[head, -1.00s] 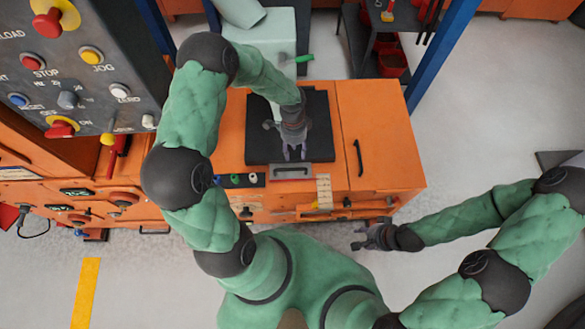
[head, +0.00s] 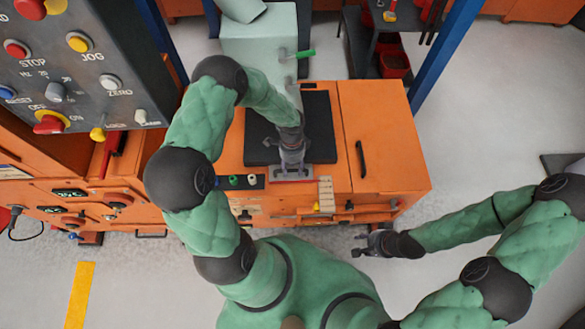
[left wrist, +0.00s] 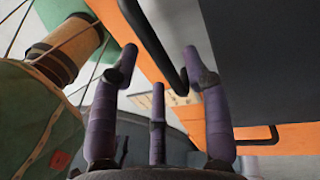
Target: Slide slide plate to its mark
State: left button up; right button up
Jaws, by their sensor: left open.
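A dark flat plate (head: 322,130), which I take to be the slide plate, lies on top of the orange cabinet (head: 375,130). A small grey bracket (head: 306,175) sits at its front edge, partly covered by my left gripper. My left gripper (head: 291,170) reaches down over the plate's front edge at this bracket. A dark slab (left wrist: 270,60) fills the upper right there. I cannot make out the mark. My right gripper (head: 358,246) hangs empty in front of the cabinet, its fingers apart.
A control panel (head: 75,60) with coloured buttons stands at the upper left. A black handle (head: 361,158) is on the cabinet, right of the plate. A blue post (head: 440,55) rises at the back right. Open floor (head: 490,120) lies to the right.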

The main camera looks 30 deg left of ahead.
pick_arm(q)
grip_shut()
jog(key=shift+s+d+p, duration=0.2)
jog(key=shift+s+d, duration=0.15)
jog(key=shift+s, duration=0.25)
jog(key=shift+s+d+p, duration=0.2)
jog(key=shift+s+d, duration=0.15)
jog(key=shift+s, duration=0.2)
grip_release()
jog(key=shift+w, duration=0.1)
jog(key=shift+r, duration=0.1)
notch_tip(320, 180, up, 12)
jog(key=w+a, duration=0.1)
jog(key=w, duration=0.1)
jog(key=shift+a+f, duration=0.15)
jog(key=shift+f, duration=0.1)
